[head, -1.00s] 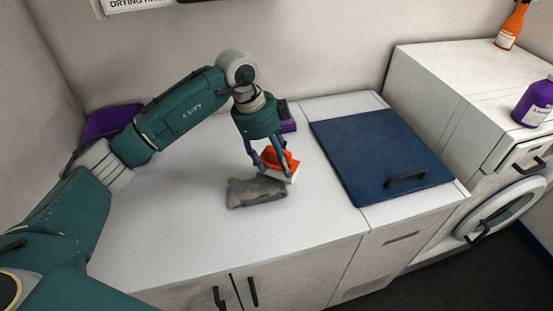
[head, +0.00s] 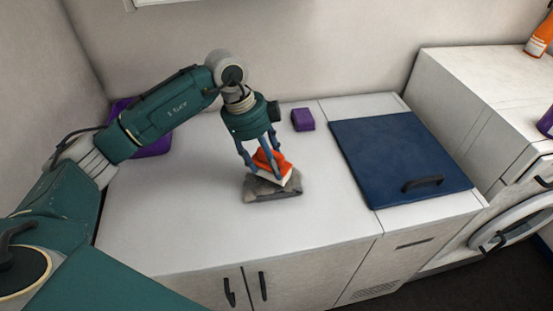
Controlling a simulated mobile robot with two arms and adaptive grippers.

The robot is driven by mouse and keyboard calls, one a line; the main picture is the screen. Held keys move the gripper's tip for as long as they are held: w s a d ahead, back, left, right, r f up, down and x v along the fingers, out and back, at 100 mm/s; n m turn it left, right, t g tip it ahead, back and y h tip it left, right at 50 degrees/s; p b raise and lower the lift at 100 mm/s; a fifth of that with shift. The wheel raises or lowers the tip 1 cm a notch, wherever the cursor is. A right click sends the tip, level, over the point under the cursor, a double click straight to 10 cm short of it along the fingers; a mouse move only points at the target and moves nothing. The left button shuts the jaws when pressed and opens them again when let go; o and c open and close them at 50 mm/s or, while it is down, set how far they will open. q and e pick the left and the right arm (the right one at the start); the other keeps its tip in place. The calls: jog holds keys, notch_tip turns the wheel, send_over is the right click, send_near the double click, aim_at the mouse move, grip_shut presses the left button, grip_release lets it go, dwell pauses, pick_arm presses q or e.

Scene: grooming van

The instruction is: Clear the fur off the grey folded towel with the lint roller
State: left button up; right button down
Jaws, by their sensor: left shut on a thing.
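The grey folded towel (head: 261,194) lies on the white counter, with darker patches on it that may be fur. My left gripper (head: 264,168) is shut on an orange and white object (head: 268,158), which looks like the lint roller. The gripper holds it tilted over the towel's back right part, and its white lower part hides some of the towel. I cannot tell whether it touches the towel. My right gripper is not in view.
A small purple block (head: 303,119) stands at the back of the counter. A purple object (head: 152,146) is behind my left arm. A blue lid with a black handle (head: 390,150) lies to the right. A white washer (head: 480,110) with bottles on top is at far right. The counter's front left is clear.

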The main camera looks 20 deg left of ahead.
pick_arm(q)
jog(key=shift+s+a+f, duration=0.1)
jog(key=shift+s+a, duration=0.6)
jog(key=shift+a, duration=0.3)
jog(key=shift+s+a, duration=0.7)
jog(key=shift+a, duration=0.25)
jog(key=shift+s+a, duration=0.65)
jog(key=shift+a, duration=0.3)
jog(key=shift+s+d, duration=0.5)
jog(key=shift+d, duration=0.05)
jog(key=shift+w+d+r, duration=0.1)
jog(key=shift+d+r, duration=0.05)
jog(key=shift+r, duration=0.05)
jog(key=shift+w+d, duration=0.95)
jog(key=shift+d, duration=0.3)
jog(key=shift+d+p, duration=0.1)
jog(key=shift+p, duration=0.2)
